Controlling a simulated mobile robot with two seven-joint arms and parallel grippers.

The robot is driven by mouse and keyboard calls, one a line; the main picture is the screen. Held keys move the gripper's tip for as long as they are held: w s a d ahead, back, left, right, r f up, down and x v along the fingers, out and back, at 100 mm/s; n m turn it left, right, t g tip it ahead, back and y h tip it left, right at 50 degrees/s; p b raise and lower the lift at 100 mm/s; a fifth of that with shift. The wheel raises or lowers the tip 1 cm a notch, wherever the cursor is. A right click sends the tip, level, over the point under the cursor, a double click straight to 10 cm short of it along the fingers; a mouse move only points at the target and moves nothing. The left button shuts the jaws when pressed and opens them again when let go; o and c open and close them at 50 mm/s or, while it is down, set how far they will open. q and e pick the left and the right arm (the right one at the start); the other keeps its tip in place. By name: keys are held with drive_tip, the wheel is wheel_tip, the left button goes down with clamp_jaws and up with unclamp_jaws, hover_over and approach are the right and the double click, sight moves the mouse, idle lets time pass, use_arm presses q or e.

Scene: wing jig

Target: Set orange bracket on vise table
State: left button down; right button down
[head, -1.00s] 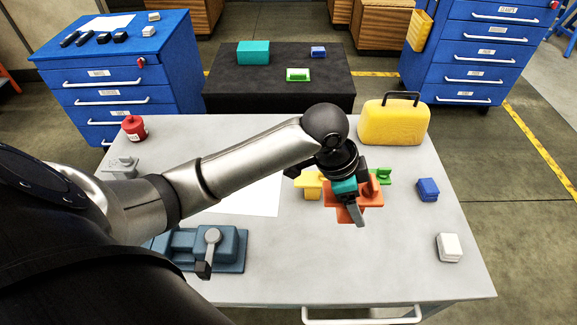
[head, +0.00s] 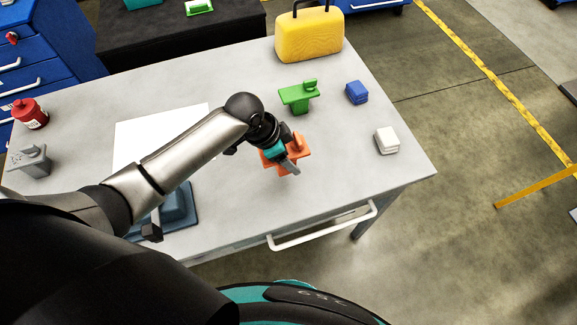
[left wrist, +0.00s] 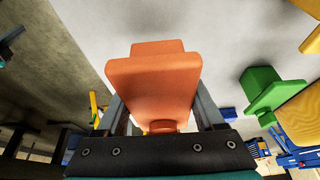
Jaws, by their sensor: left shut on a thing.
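The orange bracket (head: 299,147) is held in my left gripper (head: 291,162), over the right front part of the grey table (head: 240,206). In the left wrist view the orange bracket (left wrist: 155,75) sits between the two fingers of my left gripper (left wrist: 160,118), which are shut on it. I cannot tell how high the bracket is above the tabletop. The blue vise (head: 183,207) is at the table's front left, mostly hidden by my left arm. My right gripper is not in view.
A green bracket (head: 298,95), a blue block (head: 356,92) and a white block (head: 386,140) stand near the right side. A yellow case (head: 310,35) is at the back, a red can (head: 30,113) and a grey part (head: 30,161) at left. White paper (head: 140,135) lies mid-table.

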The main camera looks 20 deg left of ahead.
use_arm(q)
drive_tip(key=shift+f+b, duration=0.55)
drive_tip(key=shift+f, duration=1.85)
drive_tip(key=shift+f, duration=0.2)
unclamp_jaws()
drive_tip(key=shift+a+r, duration=0.1)
drive_tip(key=shift+r, duration=0.45)
drive_tip(key=p+v, duration=0.3)
drive_tip(key=v, duration=0.8)
drive_tip(key=shift+s+a+r, duration=0.1)
drive_tip(key=shift+s, duration=0.1)
